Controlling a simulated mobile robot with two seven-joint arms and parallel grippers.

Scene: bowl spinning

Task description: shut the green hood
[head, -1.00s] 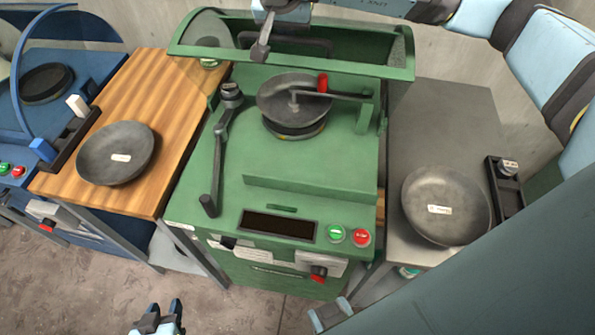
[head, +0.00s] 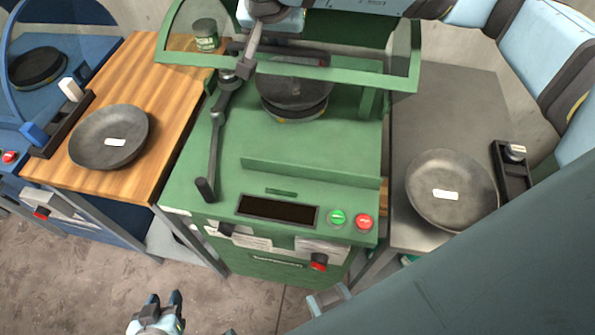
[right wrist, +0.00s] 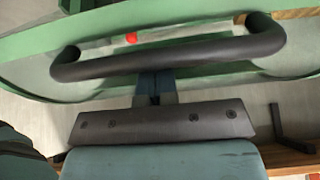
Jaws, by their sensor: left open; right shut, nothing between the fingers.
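The green hood (head: 385,80), a green frame with clear panes, is partly lowered over the back of the green machine (head: 310,150). Its front edge hangs above the dark bowl (head: 293,92) on the round spindle. My right gripper (head: 245,68) is shut and empty at the hood's front. In the right wrist view, its fingers (right wrist: 155,88) reach the hood's black handle (right wrist: 170,60), which passes across their tips; whether they touch is unclear. My left gripper (head: 164,298) is open and empty, low in front of the machine, away from the hood.
A lever (head: 213,150) stands at the machine's left. Green (head: 337,217) and red (head: 364,222) buttons are on its front. A bowl lies on the wooden table (head: 150,75) at left, another on the grey table (head: 430,110) at right. A blue machine (head: 60,60) stands far left.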

